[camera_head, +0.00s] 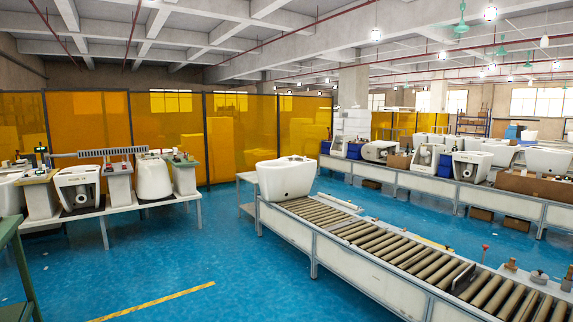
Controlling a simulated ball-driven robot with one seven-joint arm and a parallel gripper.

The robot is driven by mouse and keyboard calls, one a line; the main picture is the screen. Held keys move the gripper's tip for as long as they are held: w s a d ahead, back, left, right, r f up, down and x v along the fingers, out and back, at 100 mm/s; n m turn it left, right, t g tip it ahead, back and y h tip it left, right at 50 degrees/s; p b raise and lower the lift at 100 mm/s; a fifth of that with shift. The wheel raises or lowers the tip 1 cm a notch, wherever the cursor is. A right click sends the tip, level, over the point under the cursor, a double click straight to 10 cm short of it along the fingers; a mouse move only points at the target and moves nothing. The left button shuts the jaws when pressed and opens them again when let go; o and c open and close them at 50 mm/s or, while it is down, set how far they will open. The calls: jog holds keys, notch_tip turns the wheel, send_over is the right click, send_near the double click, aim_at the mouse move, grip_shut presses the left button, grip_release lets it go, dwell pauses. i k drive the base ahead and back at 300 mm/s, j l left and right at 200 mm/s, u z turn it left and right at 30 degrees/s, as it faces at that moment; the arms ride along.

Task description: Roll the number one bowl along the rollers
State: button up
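A white toilet bowl (286,178) sits at the far end of the roller conveyor (372,240), slightly overhanging its left edge. No number can be read on it, so I cannot tell if it is the number one bowl. The rollers run from the bowl toward the lower right and are bare for most of their length. My gripper is not in view.
Left, a table (140,207) holds several toilet pieces. A second conveyor line (440,183) with several white bowls runs along the right. A dark flat plate (458,278) stands across the rollers. The blue floor (250,265) left of the conveyor is clear.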

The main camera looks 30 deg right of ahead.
aim_at(281, 180)
jog(key=i, duration=2.45)
jog(key=i+j+z, duration=0.1)
jog(key=i, duration=0.85)
jog(key=i+z, duration=0.15)
jog(key=i, duration=0.3)
jog(key=i+z, duration=0.15)
jog(key=i, duration=0.35)
jog(key=i+j+z, duration=0.15)
jog(key=i, duration=0.3)
jog(key=i+j+z, duration=0.15)
jog(key=i, duration=0.3)
